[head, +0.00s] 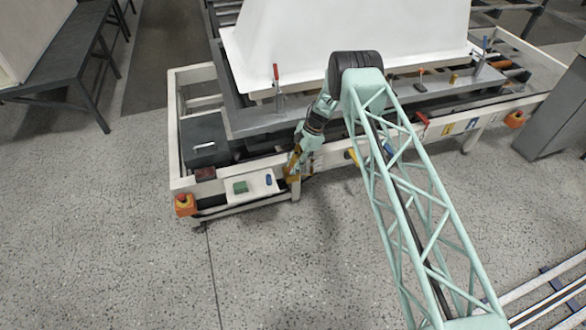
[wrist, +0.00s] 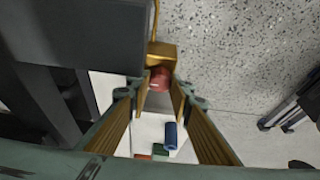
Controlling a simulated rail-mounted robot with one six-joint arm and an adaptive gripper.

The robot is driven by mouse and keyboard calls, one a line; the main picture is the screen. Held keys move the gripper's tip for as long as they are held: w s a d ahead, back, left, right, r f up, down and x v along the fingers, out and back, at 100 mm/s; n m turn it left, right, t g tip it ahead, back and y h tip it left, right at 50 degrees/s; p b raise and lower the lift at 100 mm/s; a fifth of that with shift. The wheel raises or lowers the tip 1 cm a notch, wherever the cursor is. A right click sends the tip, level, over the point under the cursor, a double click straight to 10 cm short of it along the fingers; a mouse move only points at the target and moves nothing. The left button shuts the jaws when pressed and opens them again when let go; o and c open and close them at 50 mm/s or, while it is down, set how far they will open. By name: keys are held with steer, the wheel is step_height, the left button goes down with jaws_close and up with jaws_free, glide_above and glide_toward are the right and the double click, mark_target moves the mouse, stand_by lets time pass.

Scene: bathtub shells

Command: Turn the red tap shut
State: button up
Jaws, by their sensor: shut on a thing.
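The red tap (wrist: 160,78) shows in the wrist view, mounted on a brass-coloured body (wrist: 161,52) with a thin pipe running up from it. My gripper (wrist: 162,92) has its two gold-padded fingers on either side of the red tap and is shut on it. In the head view my gripper (head: 292,172) reaches down to the front rail of the white frame, right of the small white panel. The tap is hidden there behind my gripper. The tap's turn angle cannot be told.
A white panel (head: 255,193) carries a green block (head: 240,187) and a blue cylinder (head: 268,180). A dark grey box (head: 205,139) stands left of my gripper. An orange-red button (head: 185,204) sits on the frame's corner. The floor (head: 110,250) in front is clear.

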steer(key=o, duration=0.9)
steer(key=shift+v, duration=6)
steer(key=shift+w, duration=0.1)
